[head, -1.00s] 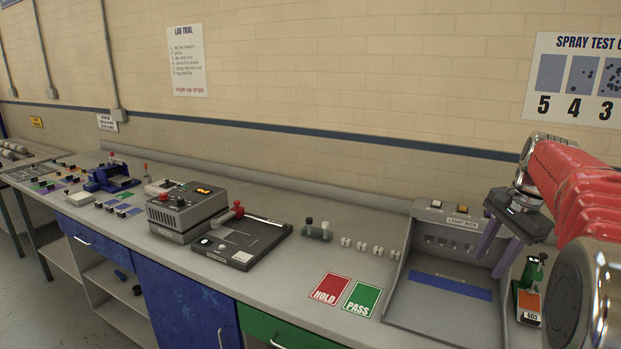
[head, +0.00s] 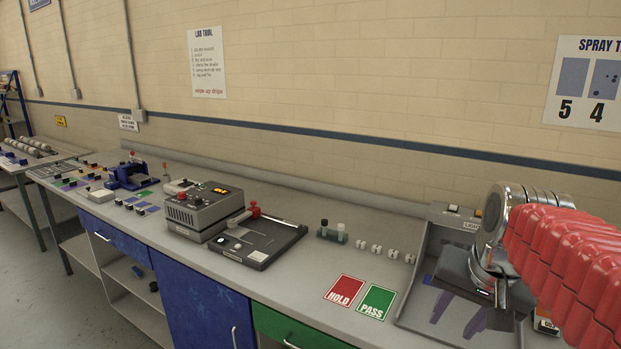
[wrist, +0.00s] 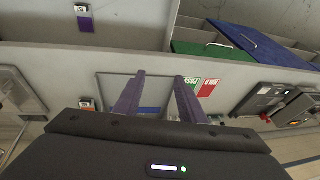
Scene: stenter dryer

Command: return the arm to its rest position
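My gripper (head: 457,314) is in front of the light box (head: 425,255) at the right of the head view, its two purple fingers pointing down and left. In the wrist view my gripper (wrist: 158,98) shows its fingers apart with nothing between them. It is open and empty. My red-sleeved arm reaches in from the right edge and hides much of the light box. I cannot tell the exact height of the fingertips above the bench.
A red HOLD card (head: 344,290) and a green PASS card (head: 376,301) lie left of the light box. A grey machine (head: 203,210) and a dark flat device (head: 258,241) stand further left.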

